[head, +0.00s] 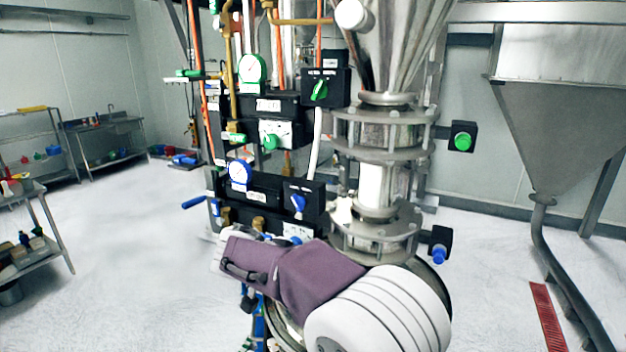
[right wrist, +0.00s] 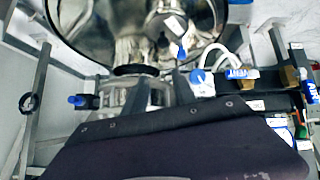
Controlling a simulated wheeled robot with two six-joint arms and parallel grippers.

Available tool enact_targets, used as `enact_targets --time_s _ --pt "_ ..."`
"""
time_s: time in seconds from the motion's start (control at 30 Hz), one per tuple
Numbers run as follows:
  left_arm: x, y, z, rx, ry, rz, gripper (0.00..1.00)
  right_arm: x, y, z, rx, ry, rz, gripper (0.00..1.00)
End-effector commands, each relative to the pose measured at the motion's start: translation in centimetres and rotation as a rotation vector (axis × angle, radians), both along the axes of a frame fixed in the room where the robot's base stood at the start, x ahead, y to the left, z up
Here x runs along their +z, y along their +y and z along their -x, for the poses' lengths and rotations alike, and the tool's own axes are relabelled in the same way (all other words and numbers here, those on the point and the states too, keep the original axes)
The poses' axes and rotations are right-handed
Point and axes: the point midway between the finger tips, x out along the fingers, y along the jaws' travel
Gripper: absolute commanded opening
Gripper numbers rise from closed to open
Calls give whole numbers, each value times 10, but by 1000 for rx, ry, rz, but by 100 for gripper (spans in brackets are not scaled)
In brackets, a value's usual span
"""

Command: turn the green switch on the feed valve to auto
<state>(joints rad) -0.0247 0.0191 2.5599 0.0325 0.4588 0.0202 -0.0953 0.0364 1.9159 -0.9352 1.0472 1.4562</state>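The green switch (head: 319,90) sits on the front of a black valve box (head: 338,88), left of the steel cone, in the head view. Its lever stands close to upright, with its top leaning a little right. Small white labels above it are too small to read. My right arm (head: 310,280), in a purple sleeve with white ribs, crosses the lower middle of the head view, well below the switch. My left gripper is not in view.
A similar blue switch (head: 298,203) sits on a lower black box. A green knob (head: 270,142) and a pressure gauge (head: 252,68) are on the left panel. Steel flanges (head: 376,132) stand right of the boxes. Shelves (head: 35,140) stand far left; the floor between is clear.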

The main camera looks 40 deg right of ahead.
Motion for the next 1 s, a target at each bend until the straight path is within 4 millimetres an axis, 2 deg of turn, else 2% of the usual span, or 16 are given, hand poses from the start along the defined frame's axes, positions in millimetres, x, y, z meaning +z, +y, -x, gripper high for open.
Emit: enact_targets --time_s 0.03,0.07,0.1,0.2,0.3,0.33,0.43,0.57,0.63,0.9,1.0 --pt "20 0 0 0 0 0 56 62 -9 -16 -52 -134 63 33" --pt "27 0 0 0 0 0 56 99 -15 -24 -90 -229 105 33" --pt "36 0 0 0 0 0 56 150 -21 -31 -135 -360 156 33" --pt "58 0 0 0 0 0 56 260 -25 -36 -215 -646 248 33" --pt "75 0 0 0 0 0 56 332 -21 -32 -247 -823 294 33" --pt "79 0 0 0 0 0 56 346 -19 -31 -250 -855 300 33" --pt "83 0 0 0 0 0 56 368 -16 -29 -250 -909 312 33" --pt "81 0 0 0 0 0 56 368 -16 -29 -250 -917 315 33" --pt "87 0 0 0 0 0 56 370 -21 -32 -252 -915 317 33" --pt "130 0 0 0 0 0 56 374 -70 -56 -252 -908 317 33" --pt "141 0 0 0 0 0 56 372 -84 -64 -251 -909 316 33"
